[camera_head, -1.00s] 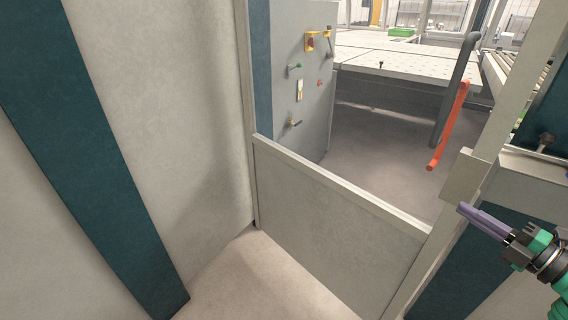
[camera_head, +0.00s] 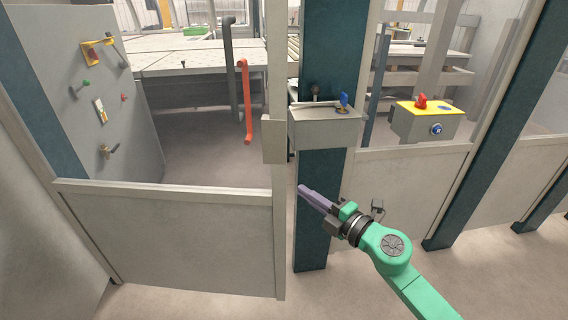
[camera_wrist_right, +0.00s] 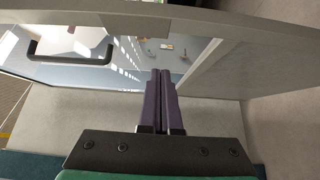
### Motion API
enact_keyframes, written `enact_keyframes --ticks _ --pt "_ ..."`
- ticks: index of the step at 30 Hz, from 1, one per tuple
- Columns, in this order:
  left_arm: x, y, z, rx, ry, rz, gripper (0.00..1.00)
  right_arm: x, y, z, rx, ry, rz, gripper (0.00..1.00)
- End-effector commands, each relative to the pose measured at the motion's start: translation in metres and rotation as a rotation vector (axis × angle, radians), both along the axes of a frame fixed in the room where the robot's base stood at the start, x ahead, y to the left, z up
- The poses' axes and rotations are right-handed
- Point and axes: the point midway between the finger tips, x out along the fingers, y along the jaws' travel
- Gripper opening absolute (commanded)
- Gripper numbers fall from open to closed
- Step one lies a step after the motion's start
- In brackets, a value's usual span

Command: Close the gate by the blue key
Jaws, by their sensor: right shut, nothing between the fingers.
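The blue key (camera_head: 344,100) stands in the top of a grey box (camera_head: 325,128) on a dark teal post. A low grey panel with a pale top rail (camera_head: 170,240), which looks like the gate, spans the opening left of this post. A tall pale upright is at its right end; I cannot tell if the gate is latched. My right gripper (camera_head: 302,188) has purple fingers, shut and empty, pointing left, below the key box in the picture. In the right wrist view the fingers (camera_wrist_right: 161,72) are together, pointing toward a pale panel edge. My left gripper is not in view.
A yellow-topped box with a red knob (camera_head: 421,104) stands to the right. A grey cabinet (camera_head: 75,80) with switches stands at left. An orange-red bar (camera_head: 246,105) rises beyond the panel. A black handle (camera_wrist_right: 70,50) shows in the right wrist view.

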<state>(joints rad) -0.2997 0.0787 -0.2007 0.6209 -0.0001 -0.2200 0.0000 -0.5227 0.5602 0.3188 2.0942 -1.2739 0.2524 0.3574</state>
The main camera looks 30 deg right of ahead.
Motion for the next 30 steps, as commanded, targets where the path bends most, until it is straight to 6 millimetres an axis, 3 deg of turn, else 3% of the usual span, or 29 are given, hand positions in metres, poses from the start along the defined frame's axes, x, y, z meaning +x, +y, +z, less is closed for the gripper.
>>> enact_keyframes --ticks 5,17,21,30 --pt "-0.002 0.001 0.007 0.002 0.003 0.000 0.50 0.014 0.003 0.006 -0.005 -0.012 -0.016 0.00" --pt "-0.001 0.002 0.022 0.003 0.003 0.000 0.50 0.098 0.026 0.005 -0.004 -0.011 -0.013 0.00" --pt "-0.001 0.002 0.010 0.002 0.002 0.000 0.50 0.119 0.012 0.000 -0.004 -0.009 -0.014 0.00" --pt "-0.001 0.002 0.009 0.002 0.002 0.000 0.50 0.130 0.005 0.002 -0.006 -0.006 -0.011 0.00"
